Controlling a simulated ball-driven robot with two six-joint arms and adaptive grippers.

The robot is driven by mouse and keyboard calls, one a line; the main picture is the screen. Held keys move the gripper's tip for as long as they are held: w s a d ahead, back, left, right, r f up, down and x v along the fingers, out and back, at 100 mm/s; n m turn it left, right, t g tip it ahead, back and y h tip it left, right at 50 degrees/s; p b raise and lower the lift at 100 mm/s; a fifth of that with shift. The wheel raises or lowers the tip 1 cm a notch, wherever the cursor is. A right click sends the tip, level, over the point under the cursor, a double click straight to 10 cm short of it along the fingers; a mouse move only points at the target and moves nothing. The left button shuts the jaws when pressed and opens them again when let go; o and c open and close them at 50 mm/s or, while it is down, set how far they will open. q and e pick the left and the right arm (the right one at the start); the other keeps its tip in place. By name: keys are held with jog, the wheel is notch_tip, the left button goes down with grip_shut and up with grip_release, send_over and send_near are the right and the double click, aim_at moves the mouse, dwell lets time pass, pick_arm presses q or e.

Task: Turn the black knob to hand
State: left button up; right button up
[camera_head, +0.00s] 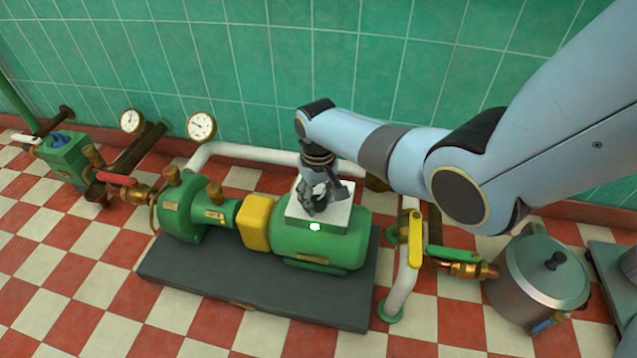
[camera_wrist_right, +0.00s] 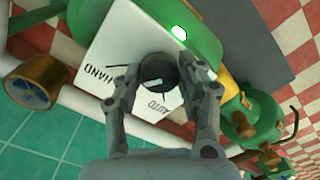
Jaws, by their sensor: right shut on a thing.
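The white switch box (camera_head: 341,217) sits on top of the green motor (camera_head: 345,243). In the right wrist view the box (camera_wrist_right: 108,40) shows the printed words HAND and AUTO, with a dark line near HAND. The black knob (camera_wrist_right: 156,72) stands on this face and bears a short pale mark; I cannot tell for sure which word it points to. My right gripper (camera_head: 316,207) is over the box, and in its wrist view the fingers (camera_wrist_right: 160,78) are shut on the knob from both sides. My left gripper is not in view.
A lit lamp (camera_head: 314,226) is on the box's front edge. A yellow coupling guard (camera_head: 256,222) and green pump (camera_head: 183,210) stand left of the motor. A white pipe with a yellow-handled valve (camera_head: 415,238) and a steel pot (camera_head: 546,275) are to the right. Tiled wall behind.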

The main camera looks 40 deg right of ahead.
aim_at(319, 200)
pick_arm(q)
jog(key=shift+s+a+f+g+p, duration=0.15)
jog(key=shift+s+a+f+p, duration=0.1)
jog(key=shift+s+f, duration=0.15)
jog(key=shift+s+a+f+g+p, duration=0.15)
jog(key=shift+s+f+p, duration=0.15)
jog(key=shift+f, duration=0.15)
pick_arm(e)
jog(key=shift+m, duration=1.2)
jog(key=o, duration=1.1)
jog(key=shift+o, duration=0.2)
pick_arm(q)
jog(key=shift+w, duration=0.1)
pick_arm(e)
jog(key=shift+r, duration=0.6)
notch_tip(319, 200, up, 11)
jog(key=shift+s+f, duration=0.1)
jog(key=shift+f, duration=0.1)
